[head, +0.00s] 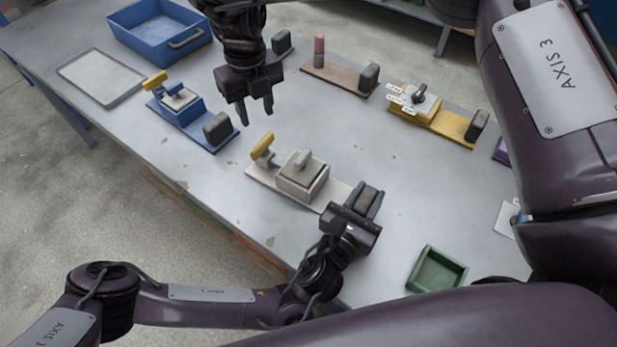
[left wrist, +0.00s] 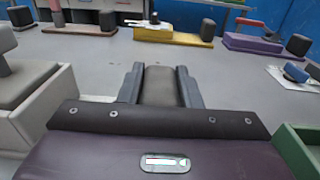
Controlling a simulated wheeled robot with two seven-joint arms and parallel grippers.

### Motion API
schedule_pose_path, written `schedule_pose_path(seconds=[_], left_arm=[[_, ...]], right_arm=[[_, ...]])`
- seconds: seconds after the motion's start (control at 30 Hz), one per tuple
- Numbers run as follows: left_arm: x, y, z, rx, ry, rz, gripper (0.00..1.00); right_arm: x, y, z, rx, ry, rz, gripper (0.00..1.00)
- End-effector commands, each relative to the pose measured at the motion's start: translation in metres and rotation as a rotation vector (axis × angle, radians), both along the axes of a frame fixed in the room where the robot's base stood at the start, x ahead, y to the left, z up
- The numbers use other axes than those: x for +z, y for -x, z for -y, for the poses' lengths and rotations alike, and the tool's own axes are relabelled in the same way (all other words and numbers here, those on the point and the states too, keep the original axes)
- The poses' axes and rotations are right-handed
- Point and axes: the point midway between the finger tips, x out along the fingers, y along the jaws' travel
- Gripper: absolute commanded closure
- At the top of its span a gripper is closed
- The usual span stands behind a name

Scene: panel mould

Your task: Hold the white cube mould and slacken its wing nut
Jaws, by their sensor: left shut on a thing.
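The white cube mould (head: 302,177) sits on a pale base plate (head: 333,189) in the middle of the table. A yellow wing nut (head: 263,148) stands at its left end and a dark grey grip block (head: 367,194) at its right end. My left gripper (head: 368,201) is shut on this grip block, which shows between the fingers in the left wrist view (left wrist: 160,87). Part of the mould shows at the left edge there (left wrist: 22,88). My right gripper (head: 256,110) is open and empty, fingers pointing down, above and behind the yellow wing nut, apart from it.
A blue mould (head: 182,108) with its own yellow nut stands left. A yellow-based mould (head: 432,115) and a brown base (head: 335,78) stand behind. A blue bin (head: 157,30) and flat tray (head: 100,76) are far left; a green tray (head: 437,270) is front right.

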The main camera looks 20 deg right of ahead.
Motion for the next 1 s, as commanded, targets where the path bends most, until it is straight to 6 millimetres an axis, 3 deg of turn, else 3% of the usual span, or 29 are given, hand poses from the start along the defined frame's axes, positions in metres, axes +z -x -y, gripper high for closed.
schedule_pose_path(seconds=[0.3,0.5,0.77,1.0], left_arm=[[0.000,0.000,0.000,0.001,0.000,0.000,1.00],[0.000,0.000,0.000,0.001,-0.001,-0.001,1.00],[0.000,0.000,0.000,0.001,-0.001,-0.001,1.00],[0.000,0.000,0.000,0.001,-0.001,-0.001,1.00]], right_arm=[[0.020,0.000,0.000,-0.721,-0.002,0.000,0.65],[0.028,0.000,0.000,-1.026,-0.002,-0.001,0.65],[0.021,0.001,0.001,-1.145,0.001,-0.002,0.65],[-0.022,0.002,0.001,-1.144,0.004,-0.003,0.65]])
